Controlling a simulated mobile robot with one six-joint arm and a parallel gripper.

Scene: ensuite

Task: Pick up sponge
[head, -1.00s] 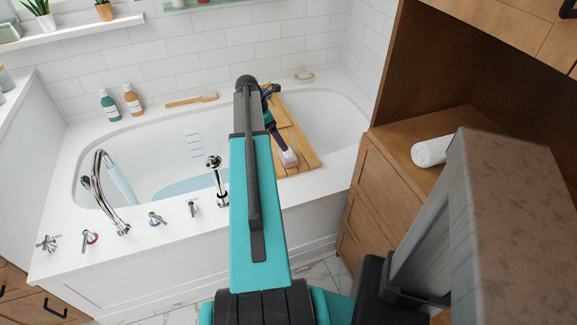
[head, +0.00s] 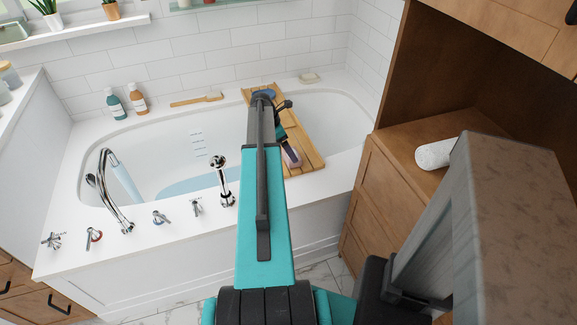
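A small pale pink block (head: 292,158), which looks like the sponge, is at the front part of the wooden bath tray (head: 309,151). My gripper (head: 288,147) points down right at the block, with its tip over or against it. The fingers are small and dark here, so I cannot tell whether they are open or closed on it. I also cannot tell whether the block rests on the tray or is lifted. A blue item (head: 264,93) lies at the tray's far end, partly covered by my arm.
The tray spans the white bathtub (head: 150,135). A chrome spout (head: 118,190) and a hand shower (head: 220,180) rise from the front rim. Two bottles (head: 126,103), a wooden brush (head: 196,99) and a soap dish (head: 308,78) stand along the back ledge.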

